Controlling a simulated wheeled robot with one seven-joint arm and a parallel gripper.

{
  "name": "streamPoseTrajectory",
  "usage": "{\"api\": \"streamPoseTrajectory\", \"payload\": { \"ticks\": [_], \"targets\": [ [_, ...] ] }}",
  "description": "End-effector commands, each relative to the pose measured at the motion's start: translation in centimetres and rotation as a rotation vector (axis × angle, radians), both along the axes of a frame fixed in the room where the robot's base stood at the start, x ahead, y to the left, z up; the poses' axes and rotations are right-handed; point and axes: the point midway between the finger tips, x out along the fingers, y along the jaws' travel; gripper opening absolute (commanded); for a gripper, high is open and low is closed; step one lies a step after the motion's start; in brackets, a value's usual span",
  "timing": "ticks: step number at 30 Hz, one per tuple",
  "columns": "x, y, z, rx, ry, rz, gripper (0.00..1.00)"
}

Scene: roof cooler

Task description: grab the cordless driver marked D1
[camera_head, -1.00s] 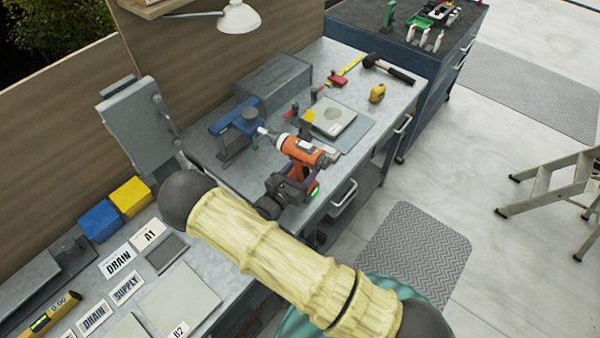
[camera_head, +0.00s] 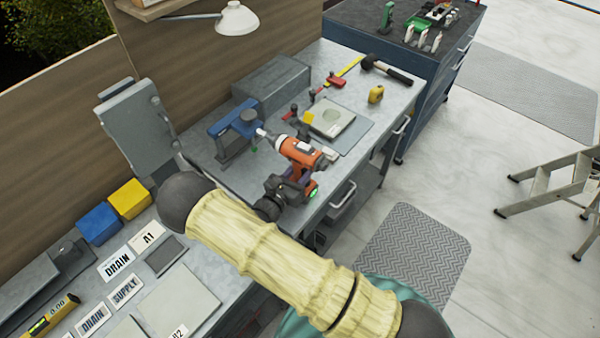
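The cordless driver (camera_head: 302,152), orange and black with a silver nose pointing left, is at the front edge of the grey workbench. A green spot shows low on its right side. No D1 mark can be read on it. My gripper (camera_head: 286,190) is at the driver's lower part, in front of its handle from this view. The gripper is small and dark here, and its fingers and the handle overlap. Whether the fingers are open or closed around the handle cannot be made out. My arm hides part of the bench in front.
A blue and grey vise-like tool (camera_head: 234,130) stands just left of the driver. A grey box (camera_head: 272,84), a pad (camera_head: 331,117), a yellow tape measure (camera_head: 376,94) and a hammer (camera_head: 388,70) lie farther back. An open drawer handle (camera_head: 344,195) sticks out below the bench's front edge.

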Motion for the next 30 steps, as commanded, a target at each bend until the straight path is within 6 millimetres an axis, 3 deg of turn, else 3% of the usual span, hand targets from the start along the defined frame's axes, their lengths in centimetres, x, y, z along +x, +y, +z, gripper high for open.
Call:
{"api": "streamPoseTrajectory", "payload": {
  "ticks": [8, 22, 30],
  "targets": [
    [0.1, 0.0, 2.0, 0.002, -0.009, -0.001, 0.00],
    [0.1, 0.0, 8.5, 0.002, -0.008, 0.000, 0.00],
    [0.1, -0.1, 10.1, -0.001, -0.006, -0.001, 0.00]
  ]
}}
